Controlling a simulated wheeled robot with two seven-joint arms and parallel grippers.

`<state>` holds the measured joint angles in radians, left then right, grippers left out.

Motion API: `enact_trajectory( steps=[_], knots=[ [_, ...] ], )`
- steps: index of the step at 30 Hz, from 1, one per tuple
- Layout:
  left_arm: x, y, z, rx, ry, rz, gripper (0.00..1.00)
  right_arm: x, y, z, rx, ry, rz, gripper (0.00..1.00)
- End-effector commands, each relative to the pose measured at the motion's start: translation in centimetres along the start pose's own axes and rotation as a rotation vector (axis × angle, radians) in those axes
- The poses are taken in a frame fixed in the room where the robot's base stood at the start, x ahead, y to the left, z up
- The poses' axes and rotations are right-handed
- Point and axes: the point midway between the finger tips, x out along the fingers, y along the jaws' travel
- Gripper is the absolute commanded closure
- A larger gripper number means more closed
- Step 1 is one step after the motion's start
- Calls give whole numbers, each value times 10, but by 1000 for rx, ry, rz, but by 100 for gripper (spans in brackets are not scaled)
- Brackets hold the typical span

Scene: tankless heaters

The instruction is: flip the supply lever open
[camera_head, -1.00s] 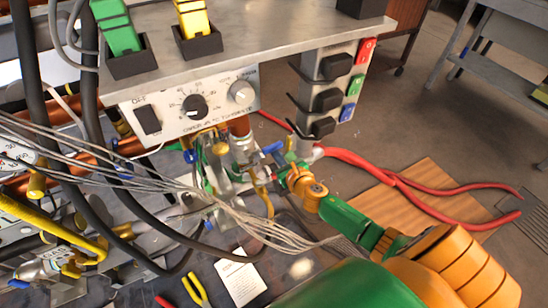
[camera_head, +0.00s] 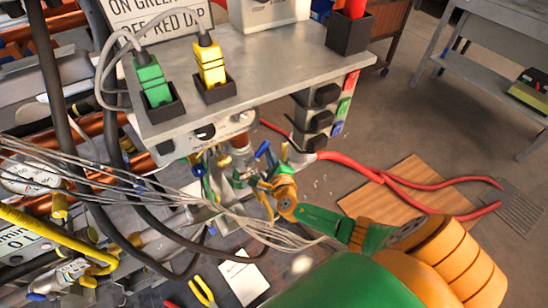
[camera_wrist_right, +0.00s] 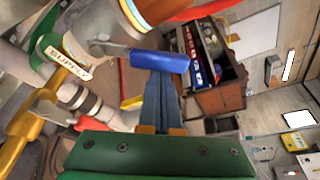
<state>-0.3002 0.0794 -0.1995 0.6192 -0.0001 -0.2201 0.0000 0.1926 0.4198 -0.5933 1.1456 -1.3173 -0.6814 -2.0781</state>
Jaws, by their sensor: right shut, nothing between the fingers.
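The supply lever has a blue handle (camera_wrist_right: 160,61) on a metal arm. It sticks out sideways from a valve on the pipe, beside a tag reading SUPPLY (camera_wrist_right: 67,57) in the right wrist view. In the head view, the blue handle (camera_head: 263,149) shows below the heater's front right corner. My right gripper (camera_wrist_right: 160,82) is shut and empty. Its blue fingertips are right at the handle's lower edge in the right wrist view; I cannot tell whether they touch it. In the head view, the right gripper (camera_head: 271,171) is small and partly lost among the fittings. My left gripper is not in view.
Grey wires (camera_head: 250,226) and black hoses (camera_head: 85,190) run close to my right arm. The metal shelf (camera_head: 275,70) holds a green plug (camera_head: 152,82) and a yellow plug (camera_head: 210,66). A yellow pipe (camera_wrist_right: 20,125) is left of the gripper.

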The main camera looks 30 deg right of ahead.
Motion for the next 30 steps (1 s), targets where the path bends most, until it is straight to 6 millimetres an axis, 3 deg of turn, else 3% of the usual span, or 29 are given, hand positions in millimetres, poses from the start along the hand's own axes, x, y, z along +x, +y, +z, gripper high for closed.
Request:
enact_trajectory(
  steps=[18, 30],
  knots=[
    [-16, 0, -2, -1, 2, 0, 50, -13, 2, 37, -483, -3, -167, 100],
    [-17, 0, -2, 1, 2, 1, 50, -16, 5, 46, -505, -2, -175, 100]
  ],
)
